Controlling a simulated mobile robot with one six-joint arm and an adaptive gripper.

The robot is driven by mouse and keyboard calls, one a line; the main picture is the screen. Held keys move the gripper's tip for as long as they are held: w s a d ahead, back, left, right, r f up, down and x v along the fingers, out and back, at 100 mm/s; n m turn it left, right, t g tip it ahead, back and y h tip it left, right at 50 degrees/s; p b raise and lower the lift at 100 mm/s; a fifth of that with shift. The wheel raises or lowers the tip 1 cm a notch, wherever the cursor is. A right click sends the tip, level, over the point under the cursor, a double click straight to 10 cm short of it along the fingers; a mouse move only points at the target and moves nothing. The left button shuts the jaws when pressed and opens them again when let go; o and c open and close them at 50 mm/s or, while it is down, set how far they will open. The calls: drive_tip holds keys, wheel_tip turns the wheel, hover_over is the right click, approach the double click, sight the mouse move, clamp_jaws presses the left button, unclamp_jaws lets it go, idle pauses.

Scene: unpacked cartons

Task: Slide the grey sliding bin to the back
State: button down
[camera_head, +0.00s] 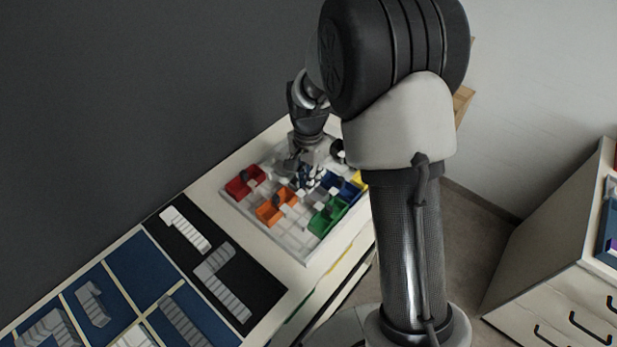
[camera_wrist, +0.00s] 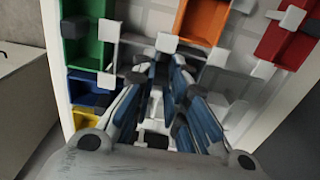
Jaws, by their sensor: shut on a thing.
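My gripper (camera_head: 308,180) reaches down into a white tray (camera_head: 305,244) of coloured sliding bins. In the wrist view my gripper (camera_wrist: 162,98) is shut among the bins, and its fingers cover most of what they hold. The grey sliding bin (camera_wrist: 236,82) seems to be the grey surface beside and under the fingers. Its edges and the grip on it are largely hidden. An orange bin (camera_wrist: 203,20) and a red bin (camera_wrist: 287,36) lie at the top of the wrist view. A green bin (camera_wrist: 86,28), a blue bin (camera_wrist: 90,92) and a yellow bin (camera_wrist: 84,119) are on the left.
Small white blocks (camera_wrist: 165,43) stand between the bins. The tray sits on a pale drawer cabinet beside a dark wall (camera_head: 150,90). A black mat (camera_head: 232,262) with grey stepped pieces lies to its left. Another drawer cabinet (camera_head: 550,270) stands at right.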

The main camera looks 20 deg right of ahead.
drive_tip(key=w+a+p, duration=0.1)
drive_tip(key=w+a, duration=0.1)
drive_tip(key=w, duration=0.1)
drive_tip(key=w+a+p, duration=0.1)
drive_tip(key=w+a, duration=0.1)
drive_tip(key=w, duration=0.2)
drive_tip(key=w+a+p, duration=0.2)
drive_tip(key=w, duration=0.1)
drive_tip(key=shift+w+a+r, duration=0.15)
drive_tip(key=shift+w+a, duration=0.05)
drive_tip(key=shift+a, duration=0.2)
drive_tip(key=c, duration=1.7)
unclamp_jaws()
drive_tip(key=shift+w+a, duration=0.1)
drive_tip(key=shift+o, duration=0.5)
wheel_tip(320, 180, up, 12)
